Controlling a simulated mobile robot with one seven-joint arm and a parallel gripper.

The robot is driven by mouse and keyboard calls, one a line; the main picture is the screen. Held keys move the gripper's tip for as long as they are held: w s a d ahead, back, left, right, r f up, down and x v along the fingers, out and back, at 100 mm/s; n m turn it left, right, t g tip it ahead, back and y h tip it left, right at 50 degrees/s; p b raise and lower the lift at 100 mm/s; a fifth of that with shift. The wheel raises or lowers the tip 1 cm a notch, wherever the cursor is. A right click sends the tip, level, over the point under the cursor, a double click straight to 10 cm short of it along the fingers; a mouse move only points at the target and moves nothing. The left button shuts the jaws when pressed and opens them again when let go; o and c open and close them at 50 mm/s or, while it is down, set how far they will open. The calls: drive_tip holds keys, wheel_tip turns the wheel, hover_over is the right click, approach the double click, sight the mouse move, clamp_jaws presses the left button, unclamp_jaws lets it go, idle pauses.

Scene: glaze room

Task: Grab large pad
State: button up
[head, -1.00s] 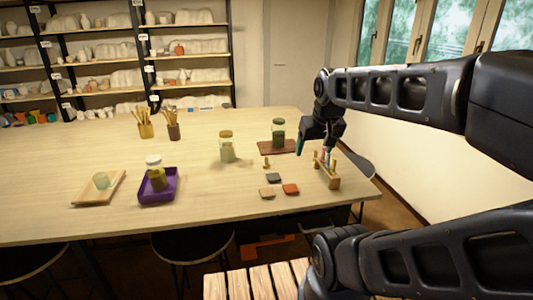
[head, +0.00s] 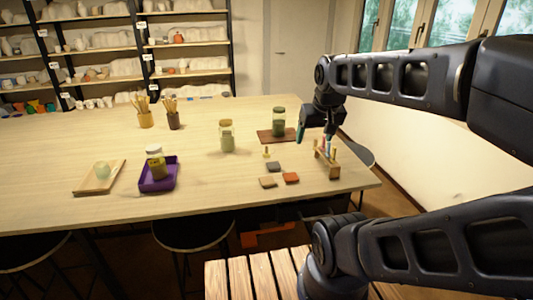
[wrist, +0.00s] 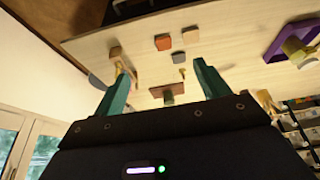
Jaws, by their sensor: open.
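Three small flat square pads lie on the table: a dark grey one (head: 273,166), an orange-red one (head: 291,178) and a tan one (head: 268,182). They look close in size; I cannot tell which is the large one. The wrist view shows the grey pad (wrist: 180,57), the red pad (wrist: 162,42) and the tan pad (wrist: 191,34) beyond the fingertips. My gripper (head: 314,135) is above the table's right part, to the right of and beyond the pads. Its teal fingers (wrist: 162,68) are apart, with nothing held between them.
A wooden rack (head: 327,163) with pegs stands right of the pads. A small peg (head: 266,153) stands behind them. A brown board (head: 263,136) bears a green jar (head: 278,122). Another jar (head: 227,138), a purple tray (head: 158,186) and a wooden tray (head: 90,189) are further left.

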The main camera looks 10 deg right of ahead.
drive_tip(key=c, duration=0.7)
